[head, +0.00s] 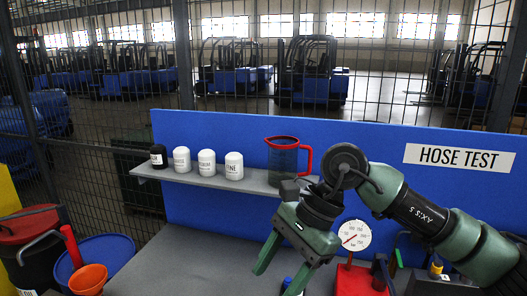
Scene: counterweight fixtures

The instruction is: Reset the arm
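A green and black arm (425,212) with "AXIS 5" lettering comes in from the right edge and bends down at a black joint. Its gripper, my right one (274,283), points down and left over the grey bench. Its two green fingers are spread apart, with nothing visible held between them. My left gripper is not in view.
A grey shelf (262,185) carries several small labelled containers and a red-handled jug (283,160). A round gauge (355,235) on a red base (350,282) stands right of the gripper. Blue (105,248) and orange (88,279) containers are lower left. The bench's left part (180,265) is clear.

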